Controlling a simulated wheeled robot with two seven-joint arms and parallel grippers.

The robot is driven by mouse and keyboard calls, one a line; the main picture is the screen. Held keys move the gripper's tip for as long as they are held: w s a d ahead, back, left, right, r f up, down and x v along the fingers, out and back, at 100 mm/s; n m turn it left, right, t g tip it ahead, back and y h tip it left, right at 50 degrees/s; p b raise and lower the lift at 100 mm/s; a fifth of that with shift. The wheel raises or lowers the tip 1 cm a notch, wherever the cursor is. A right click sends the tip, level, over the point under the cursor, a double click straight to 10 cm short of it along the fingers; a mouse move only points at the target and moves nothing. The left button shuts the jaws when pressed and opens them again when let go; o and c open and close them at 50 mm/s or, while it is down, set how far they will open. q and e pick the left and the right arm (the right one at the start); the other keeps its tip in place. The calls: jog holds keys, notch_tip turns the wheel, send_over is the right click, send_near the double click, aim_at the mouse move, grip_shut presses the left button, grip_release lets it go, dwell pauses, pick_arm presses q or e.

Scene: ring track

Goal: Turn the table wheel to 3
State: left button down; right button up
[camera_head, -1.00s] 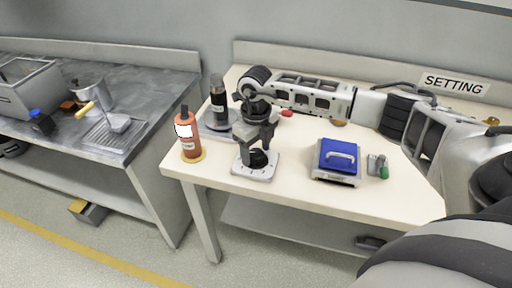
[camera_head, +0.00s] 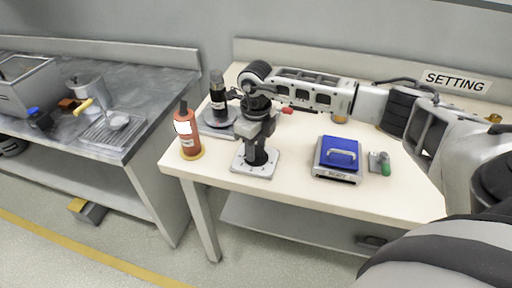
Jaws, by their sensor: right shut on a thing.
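The table wheel is a dark knob (camera_head: 258,157) on a light square base plate (camera_head: 253,167) with small marks around it, near the front left of the cream table. My right gripper (camera_head: 259,143) comes down over it from above and is shut on it. The gripper hides the top of the knob, and the marks are too small to read. My left gripper is not in view.
An orange bottle (camera_head: 187,136) stands just left of the plate. A dark bottle (camera_head: 217,92) stands behind on a grey tray. A blue-topped box (camera_head: 338,157) and a small green-ended part (camera_head: 384,168) lie to the right. The SETTING sign (camera_head: 456,82) is at the back.

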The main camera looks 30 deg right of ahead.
jog(key=shift+w+n+b, duration=0.1)
jog(key=shift+n+b, duration=0.35)
jog(key=shift+n, duration=0.95)
jog(key=n+b, duration=0.2)
jog(key=shift+n, duration=0.4)
jog(key=n+b, duration=0.2)
jog(key=n, duration=0.2)
jog(key=shift+n+b, duration=0.4)
jog(key=shift+n, duration=0.7)
jog(key=n+b, duration=0.1)
jog(key=n, duration=0.3)
jog(key=shift+n+b, duration=0.3)
jog(key=shift+b, duration=0.1)
jog(key=n+b, duration=0.1)
jog(key=n, duration=0.2)
jog(key=shift+n, duration=0.4)
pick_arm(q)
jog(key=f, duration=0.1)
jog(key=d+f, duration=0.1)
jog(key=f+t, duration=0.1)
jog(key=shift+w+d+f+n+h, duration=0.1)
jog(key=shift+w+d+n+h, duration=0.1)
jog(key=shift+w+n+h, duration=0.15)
pick_arm(e)
jog(key=shift+r+n, duration=0.1)
jog(key=shift+n, duration=0.5)
pick_arm(q)
jog(key=shift+b, duration=0.3)
pick_arm(e)
jog(key=shift+n, duration=0.3)
